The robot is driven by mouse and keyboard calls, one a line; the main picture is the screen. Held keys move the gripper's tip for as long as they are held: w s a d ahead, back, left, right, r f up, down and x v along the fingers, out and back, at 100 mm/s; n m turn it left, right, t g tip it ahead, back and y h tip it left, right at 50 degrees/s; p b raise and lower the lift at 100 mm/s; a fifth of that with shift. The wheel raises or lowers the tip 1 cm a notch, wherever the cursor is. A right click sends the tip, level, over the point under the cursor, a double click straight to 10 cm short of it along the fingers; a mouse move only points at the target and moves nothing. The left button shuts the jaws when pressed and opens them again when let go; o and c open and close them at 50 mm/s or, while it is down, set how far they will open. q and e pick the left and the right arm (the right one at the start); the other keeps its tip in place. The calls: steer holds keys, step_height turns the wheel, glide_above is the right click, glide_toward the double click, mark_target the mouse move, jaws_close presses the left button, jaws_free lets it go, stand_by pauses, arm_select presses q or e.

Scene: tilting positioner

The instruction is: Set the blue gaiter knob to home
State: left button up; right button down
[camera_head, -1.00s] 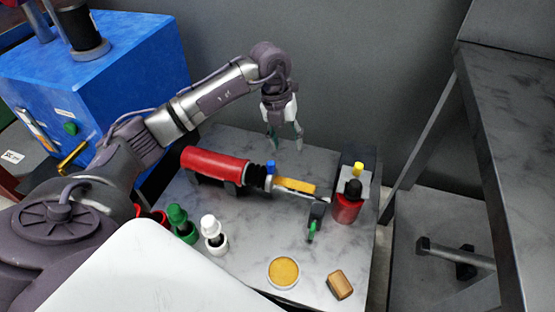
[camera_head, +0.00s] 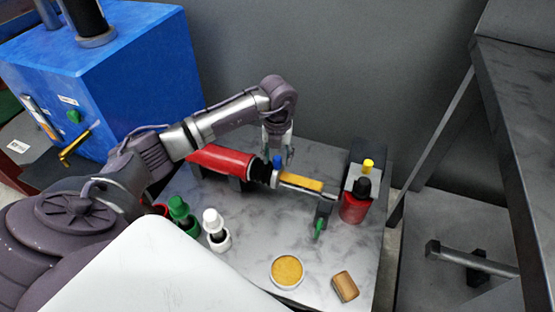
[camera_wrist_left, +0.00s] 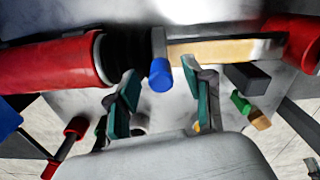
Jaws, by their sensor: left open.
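The blue gaiter knob (camera_head: 277,161) stands up beside the black ribbed gaiter (camera_head: 260,171), at the right end of a red cylinder (camera_head: 220,160). In the left wrist view the knob (camera_wrist_left: 160,76) is a short blue cylinder on a grey stem, with the gaiter (camera_wrist_left: 108,57) to its left. My left gripper (camera_head: 279,150) is above the knob in the head view. In the wrist view its teal-padded fingers (camera_wrist_left: 166,88) are apart, one on each side of the knob, with gaps showing. I cannot tell its exact height over the knob. My right gripper is not in view.
A yellow bar (camera_head: 302,183) runs right from the knob toward a red black-topped part (camera_head: 353,207) and a yellow knob (camera_head: 367,166). A green lever (camera_head: 319,228), green-capped (camera_head: 180,211) and white-capped (camera_head: 213,222) pieces, a yellow disc (camera_head: 287,270) and a brown block (camera_head: 345,286) are nearer.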

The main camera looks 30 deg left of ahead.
arm_select(q)
steer(key=shift+f, duration=0.35)
jaws_close()
steer(key=shift+d, duration=0.1)
